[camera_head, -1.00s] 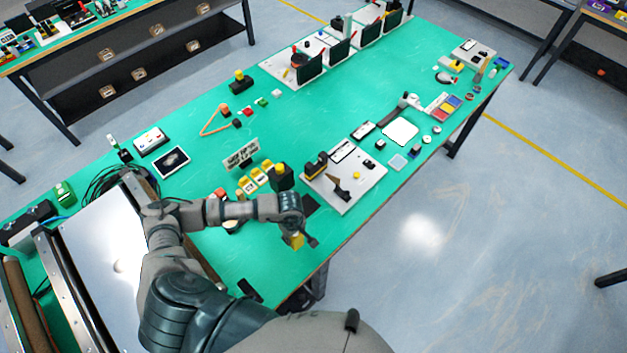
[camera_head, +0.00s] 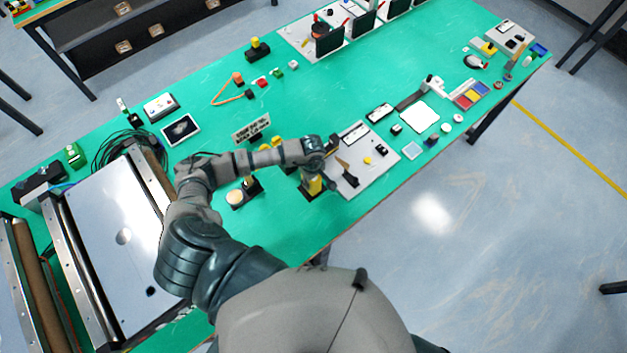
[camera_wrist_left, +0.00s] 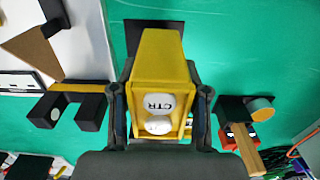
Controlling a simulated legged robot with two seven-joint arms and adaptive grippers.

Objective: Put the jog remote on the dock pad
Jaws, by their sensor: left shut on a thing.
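The yellow jog remote (camera_head: 313,184) is in my left gripper (camera_head: 312,180), above the green table near its front edge. In the left wrist view the remote (camera_wrist_left: 158,85) sits between both fingers, with two white round buttons, one marked CTR, facing the camera. My left gripper (camera_wrist_left: 158,110) is shut on its sides. A flat black square, which looks like the dock pad (camera_head: 303,193), lies on the table under the remote, partly hidden by it. It also shows behind the remote in the left wrist view (camera_wrist_left: 135,35). I cannot tell whether remote and pad touch. My right gripper is out of view.
A white board (camera_head: 372,178) with a wedge and dark parts stands just right of my gripper. A cream-topped button (camera_head: 235,197) and a small sign (camera_head: 252,128) are to the left. The conveyor (camera_head: 115,240) is further left. Bare green table (camera_head: 285,228) lies in front.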

